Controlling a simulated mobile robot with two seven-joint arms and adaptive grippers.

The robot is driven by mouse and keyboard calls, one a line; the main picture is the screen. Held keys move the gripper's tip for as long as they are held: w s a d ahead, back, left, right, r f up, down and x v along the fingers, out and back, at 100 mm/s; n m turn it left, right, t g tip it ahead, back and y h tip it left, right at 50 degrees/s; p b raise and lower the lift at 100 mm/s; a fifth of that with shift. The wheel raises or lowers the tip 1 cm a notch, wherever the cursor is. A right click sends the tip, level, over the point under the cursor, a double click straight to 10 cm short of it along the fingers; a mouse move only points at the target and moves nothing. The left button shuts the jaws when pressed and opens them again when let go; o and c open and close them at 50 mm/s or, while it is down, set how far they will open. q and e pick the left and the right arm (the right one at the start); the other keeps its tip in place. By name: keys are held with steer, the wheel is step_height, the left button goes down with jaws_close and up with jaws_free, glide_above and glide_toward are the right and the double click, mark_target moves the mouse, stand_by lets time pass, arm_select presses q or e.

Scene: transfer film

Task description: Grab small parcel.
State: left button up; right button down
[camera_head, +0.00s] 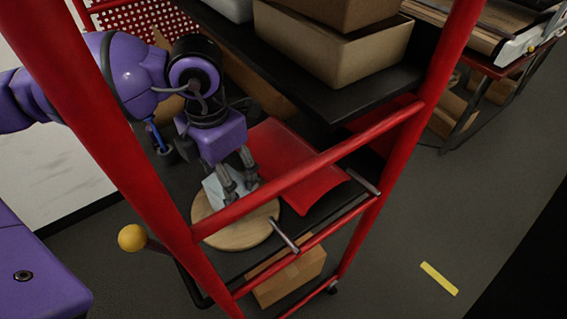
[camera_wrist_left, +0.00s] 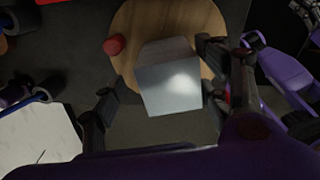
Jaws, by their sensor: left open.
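The small parcel is a pale grey-white box (camera_head: 213,191) on the round wooden board (camera_head: 250,233) on the rack's lower shelf. In the left wrist view the parcel (camera_wrist_left: 170,85) lies between the fingers, in front of the board (camera_wrist_left: 190,20). My left gripper (camera_head: 238,180) is open and points down at the parcel, its fingers partly covering it in the head view. In the left wrist view the open fingers (camera_wrist_left: 158,98) stand on either side of the box, with a clear gap at the left finger. Contact on the right side is hard to tell. My right gripper is not in view.
A flat red package (camera_head: 292,160) lies beside the board. Red rack rails (camera_head: 310,172) cross in front of the shelf. The dark upper shelf (camera_head: 335,95) holds cardboard boxes (camera_head: 345,52). A cardboard box (camera_head: 290,280) sits below. A small red round thing (camera_wrist_left: 113,45) is by the board.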

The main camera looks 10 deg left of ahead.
arm_select(q)
steer(key=s+f, duration=0.1)
steer(key=f, duration=0.1)
steer(key=shift+s+d+f, duration=0.2)
steer(key=shift+s+f, duration=0.15)
steer(key=f, duration=0.4)
steer(key=shift+w+p, duration=0.25)
steer(key=shift+p, duration=0.1)
steer(key=shift+s, duration=0.1)
steer(key=shift+r, duration=0.1)
steer(key=c, duration=1.6)
